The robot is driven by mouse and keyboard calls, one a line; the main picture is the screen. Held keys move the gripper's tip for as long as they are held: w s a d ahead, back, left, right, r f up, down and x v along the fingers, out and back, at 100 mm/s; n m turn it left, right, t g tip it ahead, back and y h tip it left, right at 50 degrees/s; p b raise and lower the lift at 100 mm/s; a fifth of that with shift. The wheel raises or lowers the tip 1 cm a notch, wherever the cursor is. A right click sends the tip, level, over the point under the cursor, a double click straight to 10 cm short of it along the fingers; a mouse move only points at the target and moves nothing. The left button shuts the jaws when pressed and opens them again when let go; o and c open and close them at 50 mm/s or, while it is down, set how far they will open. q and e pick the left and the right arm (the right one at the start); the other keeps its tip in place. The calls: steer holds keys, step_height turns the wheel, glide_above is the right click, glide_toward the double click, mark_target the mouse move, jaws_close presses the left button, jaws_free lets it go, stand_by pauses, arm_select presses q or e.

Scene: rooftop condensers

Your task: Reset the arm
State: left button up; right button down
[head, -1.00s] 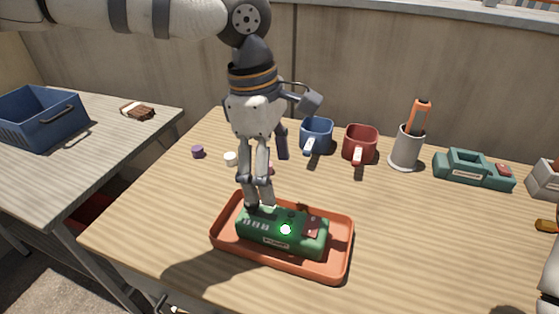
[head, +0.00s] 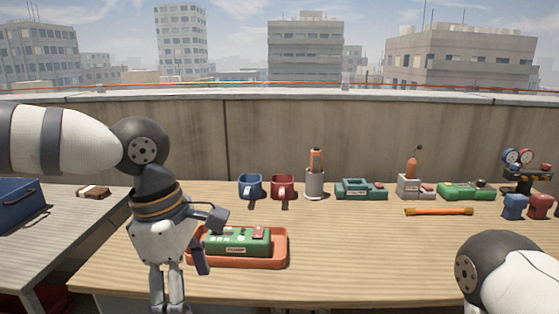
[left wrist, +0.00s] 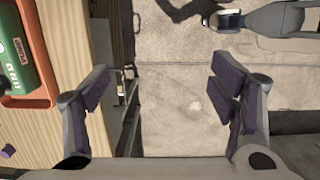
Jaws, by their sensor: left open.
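My left gripper (head: 166,290) hangs in the lower left of the head view, its fingertips cut off by the bottom edge. In the left wrist view the gripper (left wrist: 165,82) is open with nothing between its fingers; bare ground lies below, beyond the table's edge. A green device (head: 237,241) sits in an orange tray (head: 282,250) on the wooden table, just right of the gripper and partly hidden by it. The device (left wrist: 14,62) and tray (left wrist: 46,98) also show at the left of the left wrist view. My right arm enters at lower right; its gripper is out of view.
A blue mug (head: 250,186), red mug (head: 282,187), cup holding an orange tool (head: 315,183) and green devices line the table's back. An orange-handled bar (head: 438,211) lies at right. A blue crate (head: 18,207) stands on the left table. The table's middle is clear.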

arm_select(q)
steer(key=s+a+f+m+t+y, duration=0.1)
steer(key=a+f+m+y, duration=0.15)
steer(key=f, duration=0.45)
steer(key=s+a+f+m+y, duration=0.1)
steer(key=a+f+m, duration=0.15)
steer(key=f, duration=0.45)
steer(key=s+a+f+m+t+y, duration=0.1)
steer(key=s+a+f+y, duration=0.15)
steer(key=f, duration=0.55)
steer(key=s+f+m+g+h, duration=0.1)
steer(key=s+f+m, duration=0.1)
steer(key=s, duration=0.7)
steer(key=s+a+f+m+g+h, duration=0.1)
steer(key=s+f+m, duration=0.2)
steer(key=s+m, duration=0.2)
steer(key=s+a+f+m+g+h, duration=0.1)
steer(key=s+f+m+g+h, duration=0.1)
steer(key=s, duration=1)
steer(key=shift+s+f+m, duration=0.3)
steer(key=shift+f+m, duration=0.45)
steer(key=shift+m, duration=0.35)
